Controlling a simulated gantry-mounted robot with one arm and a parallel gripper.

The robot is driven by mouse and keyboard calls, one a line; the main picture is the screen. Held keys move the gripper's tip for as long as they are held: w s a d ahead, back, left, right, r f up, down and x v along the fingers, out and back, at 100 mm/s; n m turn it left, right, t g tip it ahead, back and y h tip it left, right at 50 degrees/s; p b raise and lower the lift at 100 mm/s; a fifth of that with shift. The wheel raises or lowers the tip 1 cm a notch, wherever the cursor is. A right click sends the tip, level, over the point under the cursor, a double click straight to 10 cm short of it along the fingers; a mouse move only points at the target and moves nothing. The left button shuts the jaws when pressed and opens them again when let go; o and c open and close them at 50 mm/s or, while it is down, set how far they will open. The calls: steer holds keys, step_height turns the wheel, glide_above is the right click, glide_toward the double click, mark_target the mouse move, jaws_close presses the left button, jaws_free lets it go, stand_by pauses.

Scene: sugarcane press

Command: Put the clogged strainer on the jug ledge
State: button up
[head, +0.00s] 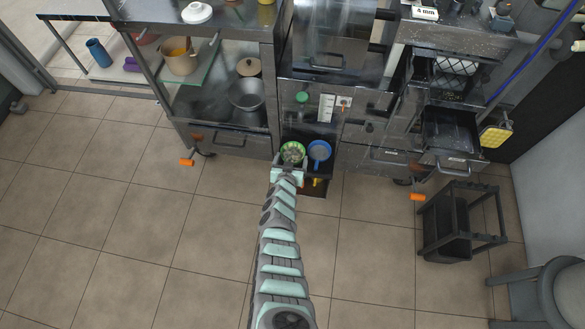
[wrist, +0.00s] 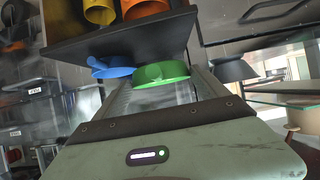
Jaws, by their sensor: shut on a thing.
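A green-rimmed strainer (head: 293,152) with a pale, speckled inside is at the front of the press, at the tips of my gripper (head: 288,171). My gripper is shut on it. In the wrist view, which looks upside down, the green strainer (wrist: 162,75) is between the fingers, close against the dark ledge (wrist: 120,35). I cannot tell whether it rests on the ledge. A blue strainer (head: 319,151) is just right of it in the head view and also shows in the wrist view (wrist: 110,70). Its inside looks plain grey-blue.
Yellow (wrist: 100,12) and orange (wrist: 143,9) vessels are on the ledge's other side in the wrist view. A steel pot (head: 247,95) stands in the left cabinet. A black rack (head: 458,222) stands on the floor at right. The tiled floor in front is clear.

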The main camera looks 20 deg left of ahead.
steer(key=shift+a+f+b, duration=0.1)
steer(key=shift+f+b, duration=1.75)
steer(key=shift+f, duration=0.45)
steer(key=shift+r, duration=0.15)
steer(key=shift+w, duration=0.1)
steer(key=o, duration=1.2)
steer(key=shift+o, duration=0.2)
